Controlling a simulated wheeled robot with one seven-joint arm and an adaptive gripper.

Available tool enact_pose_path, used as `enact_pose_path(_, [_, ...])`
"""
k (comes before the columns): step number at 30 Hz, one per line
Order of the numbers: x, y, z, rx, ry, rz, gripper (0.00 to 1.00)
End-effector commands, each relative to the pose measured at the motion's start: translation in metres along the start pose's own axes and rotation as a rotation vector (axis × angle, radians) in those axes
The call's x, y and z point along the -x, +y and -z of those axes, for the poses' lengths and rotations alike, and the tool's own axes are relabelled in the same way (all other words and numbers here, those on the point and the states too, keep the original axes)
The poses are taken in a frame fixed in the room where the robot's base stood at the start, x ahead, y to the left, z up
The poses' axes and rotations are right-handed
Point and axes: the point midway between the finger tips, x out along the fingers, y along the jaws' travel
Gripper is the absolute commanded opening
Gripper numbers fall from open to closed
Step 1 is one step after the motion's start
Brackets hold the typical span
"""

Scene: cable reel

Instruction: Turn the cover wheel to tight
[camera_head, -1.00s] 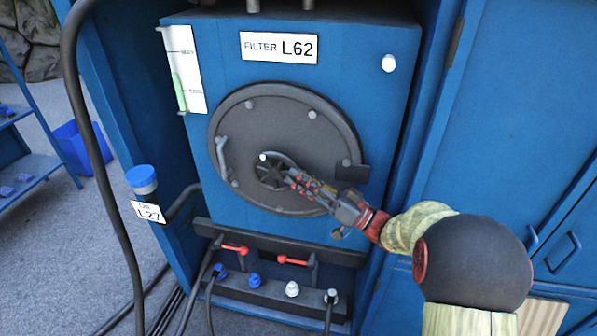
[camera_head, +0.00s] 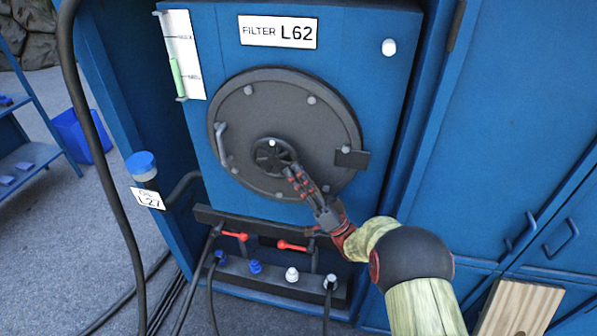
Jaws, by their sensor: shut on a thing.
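The cover wheel (camera_head: 268,153) is a small dark spoked wheel at the middle of the round grey cover (camera_head: 318,130), with a pale knob (camera_head: 272,142) on its upper rim. The cover lies flat against the blue filter cabinet (camera_head: 385,100) under a "FILTER L62" label. My gripper (camera_head: 291,171) reaches up from the lower right and is shut at the wheel's lower right rim. Its fingertips hide that part of the rim. No tight mark on the wheel can be made out.
Below the cover are two red valve handles (camera_head: 291,246) and a row of blue and white caps (camera_head: 292,274). A hose (camera_head: 100,180) hangs at the left, near a blue-capped oil filler (camera_head: 141,166). A dark latch block (camera_head: 352,159) sits on the cover's right edge.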

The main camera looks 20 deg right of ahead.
Motion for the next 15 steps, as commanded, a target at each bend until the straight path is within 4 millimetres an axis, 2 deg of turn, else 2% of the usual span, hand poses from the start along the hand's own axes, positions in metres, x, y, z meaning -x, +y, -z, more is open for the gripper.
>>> enact_pose_path(8, [-0.0007, 0.0004, -0.0019, -0.005, -0.004, -0.001, 0.0])
enact_pose_path(9, [-0.0008, 0.0004, -0.0019, -0.005, -0.004, -0.001, 0.22])
enact_pose_path(12, [-0.0009, 0.0003, -0.0017, -0.004, -0.004, -0.001, 0.27])
enact_pose_path(15, [-0.0009, 0.0002, -0.0012, -0.003, -0.003, 0.0, 0.27])
